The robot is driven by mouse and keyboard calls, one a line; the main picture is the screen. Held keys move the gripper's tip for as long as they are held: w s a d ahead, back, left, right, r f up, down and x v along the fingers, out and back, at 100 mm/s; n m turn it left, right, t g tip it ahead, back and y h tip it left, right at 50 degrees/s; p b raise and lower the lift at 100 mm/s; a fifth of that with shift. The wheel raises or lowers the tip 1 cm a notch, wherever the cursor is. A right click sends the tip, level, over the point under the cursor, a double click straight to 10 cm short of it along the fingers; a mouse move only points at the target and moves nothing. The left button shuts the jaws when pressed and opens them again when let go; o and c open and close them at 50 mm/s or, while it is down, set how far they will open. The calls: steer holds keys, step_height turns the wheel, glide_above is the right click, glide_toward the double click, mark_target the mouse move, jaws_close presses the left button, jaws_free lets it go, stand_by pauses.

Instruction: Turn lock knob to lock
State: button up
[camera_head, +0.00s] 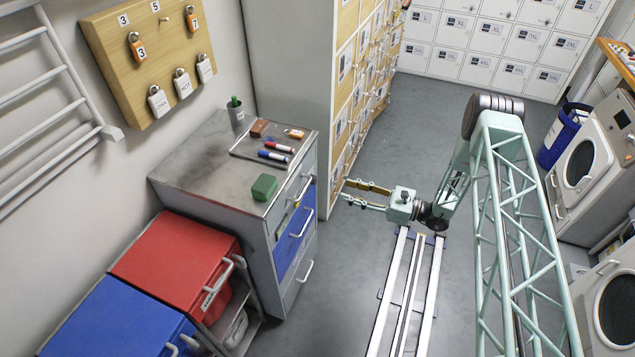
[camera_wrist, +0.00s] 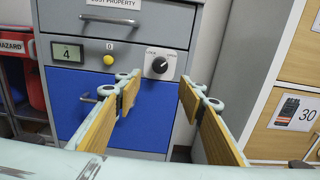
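The lock knob (camera_wrist: 159,65) is a round black dial with a light pointer mark, on the grey front of the drawer cabinet in the wrist view. Small lettering above its left side seems to read LOCK; the label to its right is too small to read, and I cannot tell the pointer's exact setting. My gripper (camera_wrist: 159,84) is open and empty. Its two wood-faced fingers stand on either side of the knob in the picture, apart from it. In the head view my gripper (camera_head: 347,193) is right of the cabinet (camera_head: 190,160), pointing left.
A blue drawer (camera_wrist: 150,115) with a handle lies below the knob. Left of the knob are a yellow button (camera_wrist: 108,60) and a display (camera_wrist: 67,53) showing 4. Wooden lockers (camera_wrist: 290,105) stand to the right. Red (camera_head: 175,262) and blue bins (camera_head: 115,320) stand beside the cabinet.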

mark_target(316, 181)
steer(key=shift+a, duration=0.1)
steer(key=shift+x, duration=6.75)
steer(key=c, duration=0.8)
